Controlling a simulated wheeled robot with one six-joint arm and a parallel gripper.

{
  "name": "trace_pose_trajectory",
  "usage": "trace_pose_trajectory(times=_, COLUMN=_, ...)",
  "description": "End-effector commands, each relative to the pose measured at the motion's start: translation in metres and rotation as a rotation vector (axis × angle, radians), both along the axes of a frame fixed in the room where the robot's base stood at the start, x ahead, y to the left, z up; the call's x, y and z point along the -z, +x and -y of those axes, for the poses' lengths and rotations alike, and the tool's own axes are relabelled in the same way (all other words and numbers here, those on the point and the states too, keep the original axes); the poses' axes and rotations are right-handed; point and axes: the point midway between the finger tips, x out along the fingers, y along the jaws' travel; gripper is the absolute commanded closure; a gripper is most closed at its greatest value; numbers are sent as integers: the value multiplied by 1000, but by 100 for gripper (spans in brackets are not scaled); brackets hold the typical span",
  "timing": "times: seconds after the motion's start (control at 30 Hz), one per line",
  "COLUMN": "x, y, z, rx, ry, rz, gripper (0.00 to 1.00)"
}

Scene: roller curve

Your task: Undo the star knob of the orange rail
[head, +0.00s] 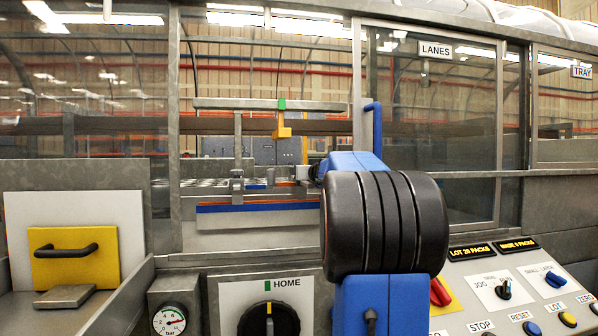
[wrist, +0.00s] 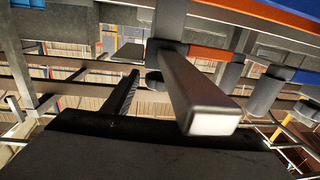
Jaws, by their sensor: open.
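The orange rail (head: 285,198) is a thin strip along the front of the roller bed, seen through the open window, with a blue strip under it. I cannot make out the star knob for certain in either view. My gripper (wrist: 130,85) shows only partly in the wrist view, as a dark ribbed finger above its dark body. It is open, with nothing seen between the fingers. In the head view my arm hides it.
A grey square bar (wrist: 200,95) stands very close to my gripper in the wrist view. A yellow block (head: 282,131) hangs over the bed. The LANES pane (head: 435,130) bounds the opening on the right. A yellow panel with handle (head: 75,256) and a control panel (head: 480,315) stand in front.

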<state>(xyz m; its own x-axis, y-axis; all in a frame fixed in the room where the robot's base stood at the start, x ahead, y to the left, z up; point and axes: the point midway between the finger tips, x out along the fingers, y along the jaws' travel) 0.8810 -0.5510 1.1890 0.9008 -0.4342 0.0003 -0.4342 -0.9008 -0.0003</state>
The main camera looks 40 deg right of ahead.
Motion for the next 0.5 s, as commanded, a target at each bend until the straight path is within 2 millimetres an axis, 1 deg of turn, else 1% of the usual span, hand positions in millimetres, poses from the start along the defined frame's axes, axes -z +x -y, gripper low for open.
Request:
trace_pose_trajectory(times=0.03, x=1, y=8, z=4, rx=-1, ry=0, rz=-1, gripper=48)
trace_pose_trajectory(times=0.1, x=1, y=18, z=9, rx=0, ry=0, rz=-1, gripper=48)
trace_pose_trajectory(times=0.23, x=1, y=33, z=16, rx=0, ry=0, rz=-1, gripper=48)
trace_pose_trajectory(times=0.4, x=0, y=45, z=22, rx=0, ry=0, rz=-1, gripper=48)
trace_pose_trajectory(times=0.5, x=1, y=49, z=24, rx=0, ry=0, rz=-1, gripper=48)
